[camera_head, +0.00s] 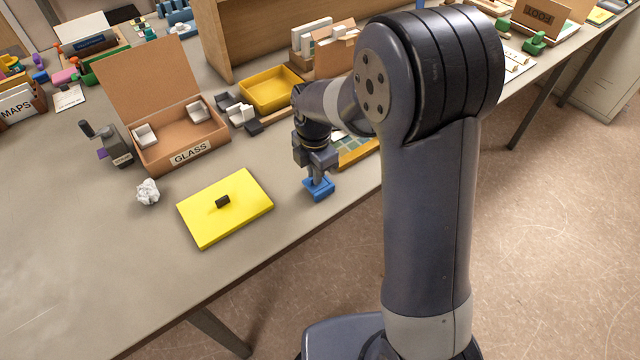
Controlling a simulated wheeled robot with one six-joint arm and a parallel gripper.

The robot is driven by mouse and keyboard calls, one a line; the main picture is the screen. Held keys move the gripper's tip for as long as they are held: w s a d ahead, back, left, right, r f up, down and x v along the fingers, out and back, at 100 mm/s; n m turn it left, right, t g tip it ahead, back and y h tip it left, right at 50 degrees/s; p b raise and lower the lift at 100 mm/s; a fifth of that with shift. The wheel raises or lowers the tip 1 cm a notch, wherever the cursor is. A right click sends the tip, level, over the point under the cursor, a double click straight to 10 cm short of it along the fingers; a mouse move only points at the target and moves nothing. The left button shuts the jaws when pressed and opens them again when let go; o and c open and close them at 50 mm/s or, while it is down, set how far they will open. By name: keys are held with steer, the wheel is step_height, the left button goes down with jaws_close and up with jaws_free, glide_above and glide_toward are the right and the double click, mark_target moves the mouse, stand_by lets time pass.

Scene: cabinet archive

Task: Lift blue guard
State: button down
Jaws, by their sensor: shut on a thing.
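The blue guard (319,190) is a small blue block-like piece near the front edge of the table, right of the yellow board. My gripper (318,176) points down over it and is shut on its upper part. The fingers hide part of the guard. I cannot tell whether its underside touches the table.
A yellow board (240,222) with a small dark knob (222,201) lies to the left. Crumpled paper (148,192) and an open cardboard box labelled GLASS (178,160) stand farther left. A yellow tray (270,90) is behind. The table's front left is clear.

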steer(key=shift+r, duration=0.15)
steer(key=shift+r+p, duration=1.85)
steer(key=shift+r, duration=0.55)
